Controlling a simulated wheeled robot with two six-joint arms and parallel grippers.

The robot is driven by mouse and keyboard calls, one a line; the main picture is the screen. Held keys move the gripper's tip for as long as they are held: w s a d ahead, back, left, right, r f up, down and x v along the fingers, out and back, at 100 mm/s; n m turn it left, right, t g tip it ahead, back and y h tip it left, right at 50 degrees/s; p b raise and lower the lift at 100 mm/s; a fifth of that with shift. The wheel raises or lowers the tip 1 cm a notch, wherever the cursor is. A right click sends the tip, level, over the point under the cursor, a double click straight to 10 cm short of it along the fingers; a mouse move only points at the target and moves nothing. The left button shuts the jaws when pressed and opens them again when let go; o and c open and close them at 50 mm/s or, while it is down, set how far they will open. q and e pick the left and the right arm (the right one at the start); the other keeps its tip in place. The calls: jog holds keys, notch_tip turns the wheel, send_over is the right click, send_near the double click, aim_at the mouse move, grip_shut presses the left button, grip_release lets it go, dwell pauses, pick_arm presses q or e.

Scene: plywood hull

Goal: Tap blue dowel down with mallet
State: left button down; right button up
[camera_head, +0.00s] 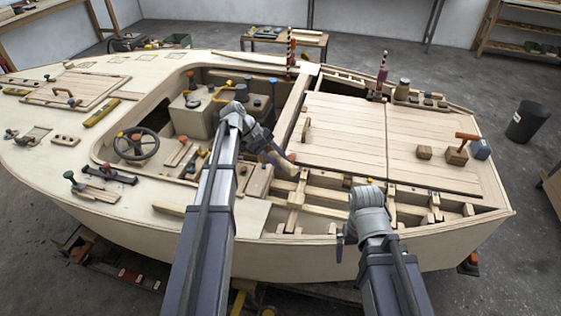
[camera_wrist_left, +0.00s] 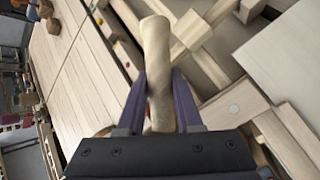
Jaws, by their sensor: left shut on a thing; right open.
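My left gripper (camera_head: 268,146) is shut on a pale wooden rod-like piece (camera_wrist_left: 156,60), which stands between its purple fingers in the left wrist view. In the head view the piece (camera_head: 283,163) reaches right and down over the open frames of the hull. It looks like part of the mallet, but I cannot tell whether it is handle or head. Small coloured dowel ends sit along the hatch edge, such as a red one (camera_wrist_left: 126,65). I cannot make out the blue dowel for sure. My right gripper (camera_head: 367,194) is open over the near frames, its fingers mostly hidden.
Hatch boards (camera_head: 340,130) cover the right deck. A steering wheel (camera_head: 136,143) and many small tools lie to the left. Open slots run between the frames near my grippers.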

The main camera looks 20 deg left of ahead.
pick_arm(q)
notch_tip(320, 180, down, 5)
jog(key=b, duration=0.6)
notch_tip(320, 180, up, 5)
jog(key=p, duration=0.6)
jog(key=shift+r, duration=0.15)
